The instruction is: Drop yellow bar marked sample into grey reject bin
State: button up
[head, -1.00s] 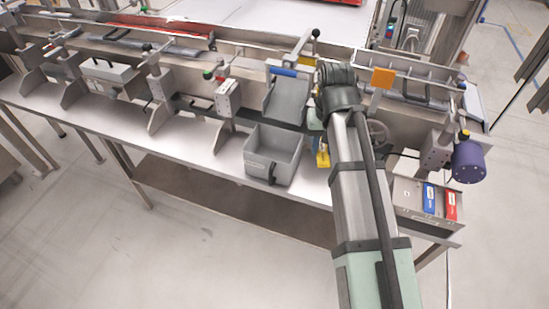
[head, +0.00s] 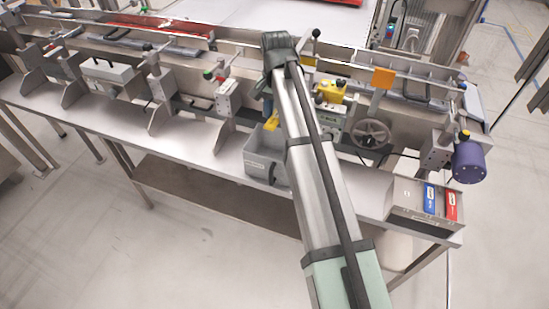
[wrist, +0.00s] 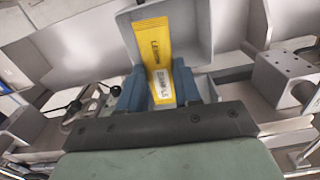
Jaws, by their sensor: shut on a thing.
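The yellow bar (wrist: 152,47) carries a white label with partly readable letters in the wrist view. My gripper (wrist: 160,90) is shut on it, with a blue finger on each side. The bar's yellow end (head: 271,124) also shows in the head view, beside my gripper (head: 269,108). It is over the back part of the grey bin (head: 256,165). In the wrist view the bin's grey wall (wrist: 188,32) lies behind the bar. My arm hides the right part of the bin in the head view.
A steel conveyor line runs behind the bin. A handwheel (head: 371,133) and a yellow device (head: 331,90) stand to the right of my arm. A control box (head: 409,202) sits at the table's right end. The steel tabletop (head: 205,166) left of the bin is clear.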

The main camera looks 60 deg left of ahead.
jog(key=shift+f, duration=3)
jog(key=o, duration=1.1)
notch_tip(320, 180, up, 14)
jog(key=shift+f, duration=0.1)
